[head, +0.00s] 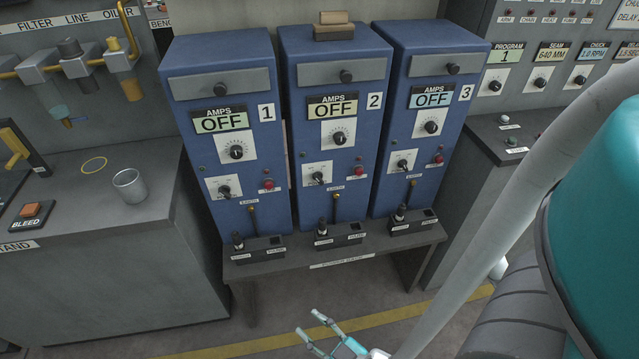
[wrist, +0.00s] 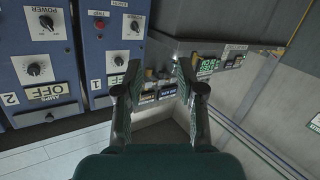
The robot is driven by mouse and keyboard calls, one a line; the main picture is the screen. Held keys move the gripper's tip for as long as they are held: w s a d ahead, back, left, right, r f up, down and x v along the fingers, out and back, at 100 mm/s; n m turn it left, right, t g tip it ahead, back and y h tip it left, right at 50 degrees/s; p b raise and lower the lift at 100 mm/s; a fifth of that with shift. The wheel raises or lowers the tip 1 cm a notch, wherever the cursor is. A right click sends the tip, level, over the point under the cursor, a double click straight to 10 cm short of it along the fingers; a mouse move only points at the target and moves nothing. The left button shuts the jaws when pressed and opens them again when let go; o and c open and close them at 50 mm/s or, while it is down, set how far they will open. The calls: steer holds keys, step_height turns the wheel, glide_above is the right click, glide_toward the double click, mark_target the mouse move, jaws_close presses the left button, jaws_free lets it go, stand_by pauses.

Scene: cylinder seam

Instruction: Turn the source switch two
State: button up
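The middle blue power source cabinet (head: 325,110), marked 2, stands between two like it, with its display (head: 332,107) reading OFF. Its small lower black knob (head: 318,178), on a white plate, is the likely source switch; its label is too small to read in the head view. In the wrist view the picture is turned over, and this knob (wrist: 46,22) shows beside the word POWER at upper left. My gripper (head: 309,323) is open and empty, low in front of the bench; its open fingers (wrist: 157,64) also show in the wrist view, right of cabinet 2.
Cabinet 1 (head: 228,120) and cabinet 3 (head: 425,110) flank it, both reading OFF. Torch holders (head: 338,234) stand on the bench shelf in front. A tan block (head: 334,26) lies on top of cabinet 2. A grey counter with a metal cup (head: 129,186) is at left.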

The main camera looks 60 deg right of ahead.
steer(key=w+d+f+m+g+h, duration=0.1)
steer(key=w+d+h, duration=0.3)
steer(key=w+d, duration=0.6)
steer(key=m+g+h, duration=0.2)
steer(key=g+h, duration=0.1)
steer(key=h, duration=0.2)
glide_toward(319, 182)
steer(key=x, duration=0.9)
steer(key=shift+w+d, duration=0.1)
steer(key=shift+d, duration=0.15)
jaws_close()
